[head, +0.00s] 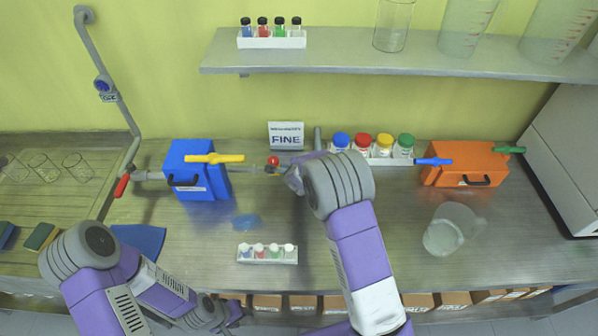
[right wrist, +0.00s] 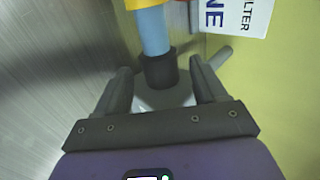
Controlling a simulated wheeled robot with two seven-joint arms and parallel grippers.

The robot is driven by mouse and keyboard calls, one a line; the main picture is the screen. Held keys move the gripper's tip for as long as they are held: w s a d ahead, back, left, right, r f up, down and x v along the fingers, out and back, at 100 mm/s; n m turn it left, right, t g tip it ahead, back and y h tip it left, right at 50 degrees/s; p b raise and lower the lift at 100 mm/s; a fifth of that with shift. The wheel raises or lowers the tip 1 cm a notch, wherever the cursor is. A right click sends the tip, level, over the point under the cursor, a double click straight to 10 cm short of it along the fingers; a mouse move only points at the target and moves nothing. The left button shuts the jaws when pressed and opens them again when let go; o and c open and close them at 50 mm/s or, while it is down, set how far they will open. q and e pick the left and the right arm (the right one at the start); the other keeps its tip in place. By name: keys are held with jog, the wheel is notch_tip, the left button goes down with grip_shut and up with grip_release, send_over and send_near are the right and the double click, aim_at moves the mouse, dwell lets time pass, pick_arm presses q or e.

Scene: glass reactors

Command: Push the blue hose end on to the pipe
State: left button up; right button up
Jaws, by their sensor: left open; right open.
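A light blue tube (right wrist: 153,30) shows in the right wrist view, with a yellow band (right wrist: 146,4) at its far end and a dark collar (right wrist: 159,70) at its near end. My right gripper (right wrist: 160,82) is open, one finger on each side of the collar, with gaps visible. In the head view my right gripper (head: 286,178) is beside the red knob (head: 273,160) at the end of the grey pipe (head: 148,175); its wrist hides most of the joint. I cannot tell whether the tube is seated. My left gripper (head: 230,313) is open, low at the front edge.
A blue box (head: 203,187) with a yellow piece stands left of the right gripper. An orange box (head: 463,177) and glass beaker (head: 443,238) stand right. A small vial rack (head: 267,258) is in front.

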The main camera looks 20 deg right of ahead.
jog(key=shift+x, duration=0.85)
grip_shut()
